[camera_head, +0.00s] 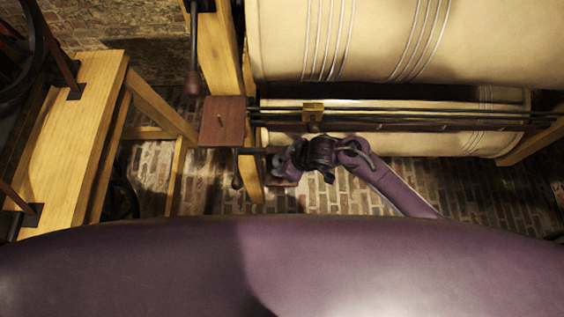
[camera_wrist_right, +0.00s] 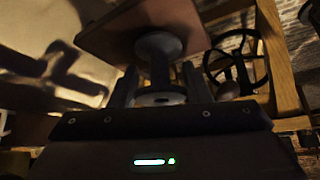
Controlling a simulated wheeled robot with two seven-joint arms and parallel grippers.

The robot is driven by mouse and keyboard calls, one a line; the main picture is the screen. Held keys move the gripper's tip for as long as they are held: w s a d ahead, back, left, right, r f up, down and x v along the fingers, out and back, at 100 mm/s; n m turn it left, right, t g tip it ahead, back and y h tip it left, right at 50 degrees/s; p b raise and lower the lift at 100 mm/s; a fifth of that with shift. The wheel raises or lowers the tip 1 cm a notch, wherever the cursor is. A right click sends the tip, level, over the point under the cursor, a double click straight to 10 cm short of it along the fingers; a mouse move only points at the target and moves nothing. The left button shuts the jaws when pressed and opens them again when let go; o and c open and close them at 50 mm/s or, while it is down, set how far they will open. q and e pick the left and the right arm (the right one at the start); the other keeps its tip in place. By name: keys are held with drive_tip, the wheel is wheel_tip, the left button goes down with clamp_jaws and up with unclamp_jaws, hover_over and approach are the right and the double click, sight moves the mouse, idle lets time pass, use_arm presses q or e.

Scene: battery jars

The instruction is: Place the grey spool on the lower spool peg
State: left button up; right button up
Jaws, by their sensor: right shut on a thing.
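My right gripper (camera_head: 284,164) reaches in from the right in the head view. It is shut on the grey spool (camera_wrist_right: 160,62), which stands between its two fingers in the wrist view. The spool's wide far end is close to the underside of a brown board (camera_wrist_right: 118,28); I cannot tell whether they touch. My left gripper is not in view.
A wooden bench (camera_head: 75,140) is at the left. A spoked wheel (camera_wrist_right: 232,60) shows in the wrist view.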

drive_tip(key=shift+f, duration=0.2)
drive_tip(key=shift+f, duration=0.2)
drive_tip(key=o, duration=1)
drive_tip(key=shift+c, duration=0.2)
drive_tip(key=p+v, duration=0.1)
drive_tip(key=v, duration=1.1)
drive_tip(key=shift+r, duration=0.2)
drive_tip(key=shift+a, duration=0.1)
